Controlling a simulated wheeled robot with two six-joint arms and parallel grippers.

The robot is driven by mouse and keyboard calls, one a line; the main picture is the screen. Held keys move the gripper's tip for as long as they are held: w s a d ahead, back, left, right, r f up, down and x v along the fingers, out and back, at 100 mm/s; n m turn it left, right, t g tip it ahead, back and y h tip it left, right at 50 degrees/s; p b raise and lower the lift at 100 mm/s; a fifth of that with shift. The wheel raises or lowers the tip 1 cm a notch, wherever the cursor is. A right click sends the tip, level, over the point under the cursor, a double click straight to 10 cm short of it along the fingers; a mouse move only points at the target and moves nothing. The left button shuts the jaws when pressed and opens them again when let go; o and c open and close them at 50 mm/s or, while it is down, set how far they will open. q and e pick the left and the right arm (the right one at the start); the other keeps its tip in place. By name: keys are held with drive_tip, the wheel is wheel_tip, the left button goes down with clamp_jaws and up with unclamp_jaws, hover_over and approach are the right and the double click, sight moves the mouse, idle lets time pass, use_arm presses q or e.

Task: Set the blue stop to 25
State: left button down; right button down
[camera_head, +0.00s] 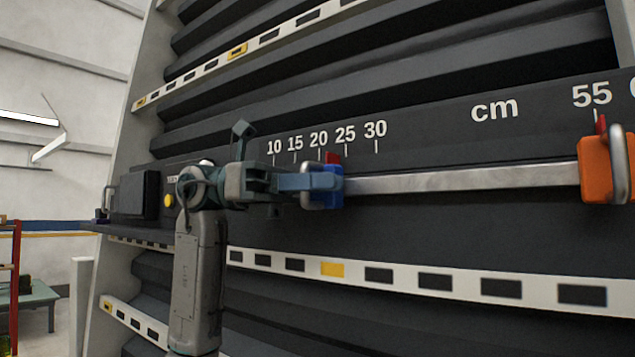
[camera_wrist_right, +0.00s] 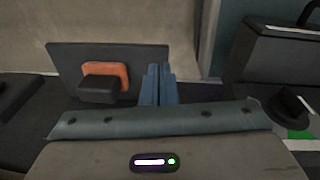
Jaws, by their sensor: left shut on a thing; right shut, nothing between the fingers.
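The blue stop (camera_head: 329,187) sits on a metal rail (camera_head: 460,178) in the head view. Its red pointer (camera_head: 333,158) lies between the 20 and 25 marks of the scale (camera_head: 346,134). A metal handle loop is on its front. My left gripper (camera_head: 308,184) comes in from the left and is shut on the blue stop at this handle; the fingers partly hide it. My right gripper (camera_wrist_right: 158,85) shows in the right wrist view, with its blue fingers together and nothing between them.
An orange stop (camera_head: 596,170) with a metal handle sits on the same rail at the 55 mark. The rail between the stops is clear. Strips with black and yellow blocks run above and below. The right wrist view shows a dark panel with an orange part (camera_wrist_right: 108,72).

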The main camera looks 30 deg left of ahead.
drive_tip(key=shift+d+r, duration=0.1)
drive_tip(key=shift+r, duration=0.05)
use_arm(q)
drive_tip(key=shift+d, duration=0.7)
use_arm(e)
drive_tip(key=shift+d, duration=0.2)
use_arm(q)
drive_tip(key=c, duration=1.8)
unclamp_jaws()
use_arm(e)
drive_tip(key=shift+w, duration=0.1)
drive_tip(key=shift+f, duration=0.2)
use_arm(q)
drive_tip(key=a, duration=0.3)
drive_tip(key=s+a, duration=0.1)
drive_tip(key=a, duration=0.7)
drive_tip(key=shift+s+a+b, duration=0.15)
drive_tip(key=shift+a+b, duration=0.05)
drive_tip(key=shift+b, duration=0.1)
use_arm(e)
drive_tip(key=shift+f, duration=0.2)
